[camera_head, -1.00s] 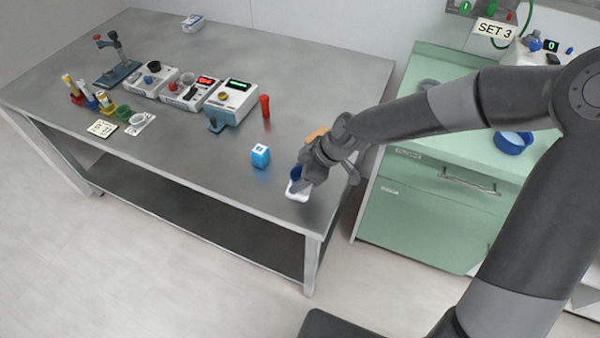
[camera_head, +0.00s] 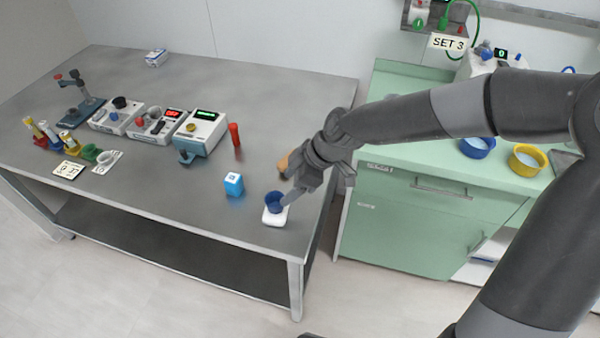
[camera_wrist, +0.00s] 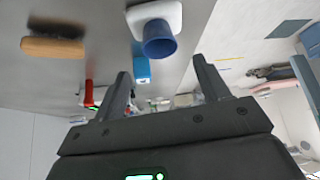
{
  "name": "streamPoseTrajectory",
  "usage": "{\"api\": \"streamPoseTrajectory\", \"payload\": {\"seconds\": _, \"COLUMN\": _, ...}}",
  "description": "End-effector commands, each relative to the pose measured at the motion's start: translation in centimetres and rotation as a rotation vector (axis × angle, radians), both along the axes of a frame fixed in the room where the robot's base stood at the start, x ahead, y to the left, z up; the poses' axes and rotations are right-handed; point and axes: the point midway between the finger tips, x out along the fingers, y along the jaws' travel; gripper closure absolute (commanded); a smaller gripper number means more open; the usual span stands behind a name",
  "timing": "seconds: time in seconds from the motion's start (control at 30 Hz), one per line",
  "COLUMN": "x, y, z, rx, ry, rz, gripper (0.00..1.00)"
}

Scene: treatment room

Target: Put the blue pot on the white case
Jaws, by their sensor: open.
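A small blue pot (camera_head: 275,203) stands upright on the white case (camera_head: 273,218) near the front right corner of the grey table. The wrist view shows the blue pot (camera_wrist: 158,40) and the white case (camera_wrist: 172,13) at the top, with the pot resting on the case. My gripper (camera_head: 290,190) is just beside the pot at its upper right. In the wrist view my gripper (camera_wrist: 164,76) has its fingers spread, with nothing between them. The pot appears just beyond the fingertips, apart from them.
A blue-and-white box (camera_head: 234,184) stands left of the case, with a red cylinder (camera_head: 235,134) behind it. An orange-brown block (camera_head: 284,164) lies by my wrist. Instruments line the table's left. A larger blue pot (camera_head: 477,147) and a yellow pot (camera_head: 528,160) stand on the green cabinet (camera_head: 400,156).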

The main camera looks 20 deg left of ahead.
Motion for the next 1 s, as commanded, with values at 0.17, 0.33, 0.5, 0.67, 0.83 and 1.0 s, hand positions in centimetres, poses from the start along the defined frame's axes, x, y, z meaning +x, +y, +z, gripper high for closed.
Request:
{"api": "streamPoseTrajectory", "payload": {"seconds": 0.17, "x": 0.4, "y": -1.3, "z": 1.9, "rx": 0.000, "ry": -0.002, "rz": -0.004, "gripper": 0.32}}
{"api": "streamPoseTrajectory", "payload": {"seconds": 0.33, "x": 0.5, "y": -1.9, "z": 3.0, "rx": 0.000, "ry": 0.000, "rz": -0.001, "gripper": 0.32}}
{"api": "streamPoseTrajectory", "payload": {"seconds": 0.5, "x": 0.5, "y": -2.2, "z": 3.5, "rx": 0.000, "ry": 0.000, "rz": 0.000, "gripper": 0.32}}
{"api": "streamPoseTrajectory", "payload": {"seconds": 0.67, "x": 0.5, "y": -2.2, "z": 3.5, "rx": -0.001, "ry": 0.000, "rz": 0.001, "gripper": 0.32}}
{"api": "streamPoseTrajectory", "payload": {"seconds": 0.83, "x": 0.3, "y": -3.0, "z": 2.8, "rx": -0.052, "ry": 0.008, "rz": -0.034, "gripper": 0.32}}
{"api": "streamPoseTrajectory", "payload": {"seconds": 1.0, "x": 0.0, "y": -6.5, "z": 1.1, "rx": -0.225, "ry": 0.026, "rz": -0.188, "gripper": 0.32}}
